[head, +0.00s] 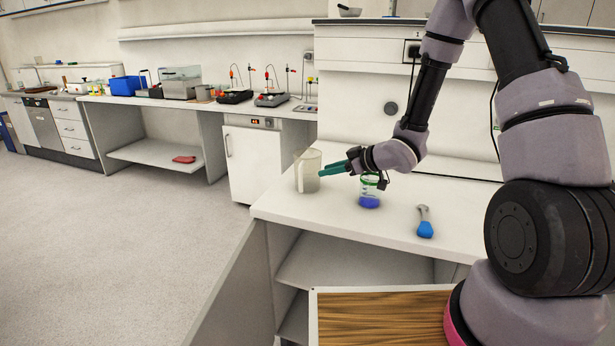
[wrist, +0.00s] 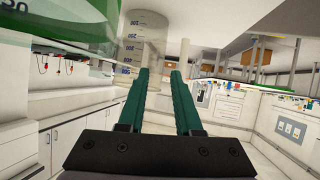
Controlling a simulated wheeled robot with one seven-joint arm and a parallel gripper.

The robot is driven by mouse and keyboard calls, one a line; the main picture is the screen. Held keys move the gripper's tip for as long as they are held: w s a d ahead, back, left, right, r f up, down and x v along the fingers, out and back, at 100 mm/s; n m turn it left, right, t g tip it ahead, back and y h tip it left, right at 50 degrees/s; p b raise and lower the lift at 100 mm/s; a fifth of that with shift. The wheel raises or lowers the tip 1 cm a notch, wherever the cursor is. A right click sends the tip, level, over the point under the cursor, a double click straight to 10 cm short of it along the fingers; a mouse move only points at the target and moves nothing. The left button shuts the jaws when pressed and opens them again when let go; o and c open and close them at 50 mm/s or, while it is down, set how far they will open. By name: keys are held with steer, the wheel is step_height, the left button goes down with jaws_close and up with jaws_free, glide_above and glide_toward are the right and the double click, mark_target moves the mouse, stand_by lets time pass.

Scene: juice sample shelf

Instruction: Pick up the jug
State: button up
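The jug (head: 310,172) is a tall translucent pitcher with its handle on the left. It stands upright at the left end of the white bench. My gripper (head: 322,171) has teal fingers pointing left, with the tips at the jug's right side. In the wrist view the fingers of my gripper (wrist: 158,72) are apart with nothing seen clamped between them. The jug (wrist: 145,38), with its blue scale numbers, shows just beyond the fingertips, mostly toward the left finger. I cannot tell whether the tips touch it.
A glass beaker with a green rim and blue liquid (head: 369,192) stands below my wrist, and its green marking (wrist: 70,20) looms close in the wrist view. A blue-handled tool (head: 425,226) lies to the right. The bench top (head: 335,215) is otherwise clear in front.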

mark_target(306, 174)
steer(key=a, duration=0.1)
steer(key=s+a+f+y, duration=0.1)
steer(key=a+f, duration=0.1)
steer(key=shift+s+n+g+y, duration=0.3)
steer(key=shift+n, duration=0.1)
steer(key=x, duration=0.3)
steer(key=shift+w+a+f, duration=0.15)
steer(key=shift+a+f, duration=0.1)
steer(key=shift+a, duration=0.05)
steer(key=shift+x, duration=3.1)
jaws_close()
